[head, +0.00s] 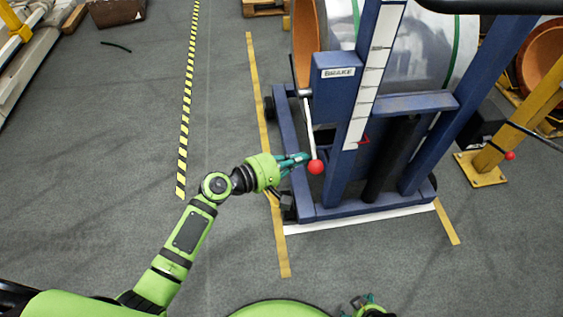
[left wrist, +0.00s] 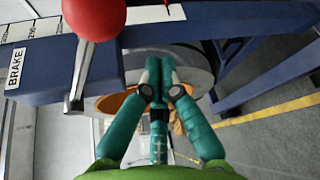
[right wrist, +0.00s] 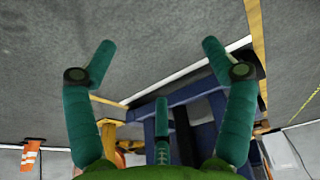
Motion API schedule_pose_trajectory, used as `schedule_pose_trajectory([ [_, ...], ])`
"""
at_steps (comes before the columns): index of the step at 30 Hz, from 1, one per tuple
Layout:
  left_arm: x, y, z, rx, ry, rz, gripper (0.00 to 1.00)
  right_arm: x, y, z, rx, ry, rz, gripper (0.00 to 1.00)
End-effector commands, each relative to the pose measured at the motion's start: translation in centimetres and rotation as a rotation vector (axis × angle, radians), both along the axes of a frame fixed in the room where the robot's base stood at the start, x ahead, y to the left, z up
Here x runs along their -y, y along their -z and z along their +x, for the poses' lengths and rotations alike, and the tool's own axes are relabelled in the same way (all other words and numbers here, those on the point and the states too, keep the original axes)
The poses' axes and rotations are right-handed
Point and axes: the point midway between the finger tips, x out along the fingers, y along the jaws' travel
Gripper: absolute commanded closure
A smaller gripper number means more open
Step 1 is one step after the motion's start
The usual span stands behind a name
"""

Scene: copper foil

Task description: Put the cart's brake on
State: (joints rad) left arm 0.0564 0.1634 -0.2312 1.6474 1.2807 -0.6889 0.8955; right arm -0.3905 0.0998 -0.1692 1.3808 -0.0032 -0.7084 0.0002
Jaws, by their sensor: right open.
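The blue cart (head: 300,195) has a box marked BRAKE (head: 335,90). The brake lever (head: 309,125), a thin metal rod with a red ball knob (head: 316,167), hangs down beside that box. My left gripper (head: 305,158) is at the knob's left in the head view, its fingers drawn together. In the left wrist view, the red knob (left wrist: 93,17) and rod (left wrist: 80,72) are left of the fingers (left wrist: 160,68), not between them. My right gripper (head: 367,300) is low at the bottom edge; its fingers (right wrist: 158,45) are wide apart and empty in the right wrist view.
The cart carries a large metal roll (head: 420,45). A yellow post (head: 510,90) with a red knob stands at the right. Yellow tape (head: 265,130) and a black-yellow strip (head: 186,110) mark the floor. The grey floor left of the cart is largely clear.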

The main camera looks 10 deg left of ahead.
Motion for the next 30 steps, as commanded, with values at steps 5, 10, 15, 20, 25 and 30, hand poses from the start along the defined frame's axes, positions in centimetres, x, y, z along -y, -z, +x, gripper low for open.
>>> schedule_pose_trajectory([
  [5,0.7,-1.3,-2.0,-0.003,0.0,0.0,1.0,0.3,0.5,0.2,0.03,-0.007,0.0,0.17],
  [10,1.0,-1.5,-2.5,-0.002,-0.001,0.002,1.0,0.3,0.7,0.5,0.047,-0.009,0.001,0.17],
  [15,1.0,-1.5,-2.6,-0.002,-0.001,0.002,1.0,0.3,0.8,0.5,0.048,-0.009,0.001,0.17],
  [20,0.9,-1.5,-2.6,-0.003,-0.001,0.001,1.0,0.3,0.8,0.5,0.048,-0.009,0.001,0.17],
  [25,1.0,-1.8,-2.7,-0.014,-0.001,-0.002,1.0,0.4,0.7,0.7,0.062,-0.012,0.002,0.17],
  [30,1.1,-2.3,-3.0,-0.039,-0.001,-0.01,1.0,0.7,0.9,1.0,0.103,-0.02,0.004,0.17],
])
